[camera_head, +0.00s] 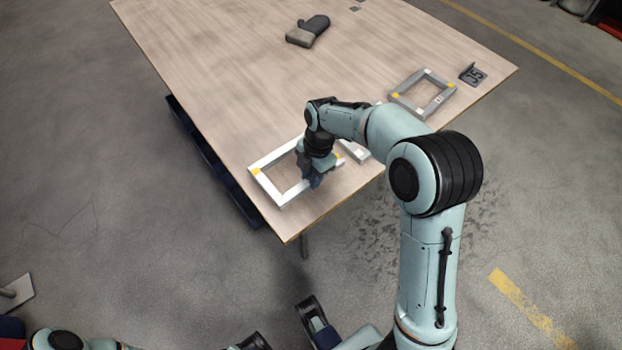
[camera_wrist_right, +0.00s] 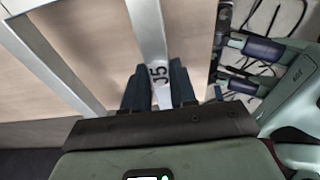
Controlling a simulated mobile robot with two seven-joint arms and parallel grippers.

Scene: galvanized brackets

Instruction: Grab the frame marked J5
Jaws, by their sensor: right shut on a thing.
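A light, white-looking rectangular frame (camera_head: 267,188) with yellow corner marks lies at the table's near left corner. My right gripper (camera_head: 316,180) is down at its right-hand side. In the right wrist view the gripper (camera_wrist_right: 160,92) is shut on a bar of the frame (camera_wrist_right: 148,30), with a finger on each side. A dark marking that reads like J5 shows on the bar between the fingers. The bar's end is hidden by the gripper.
A second grey frame (camera_head: 354,151) lies close to the right, partly hidden by my right arm. The table middle (camera_head: 230,80) is clear.

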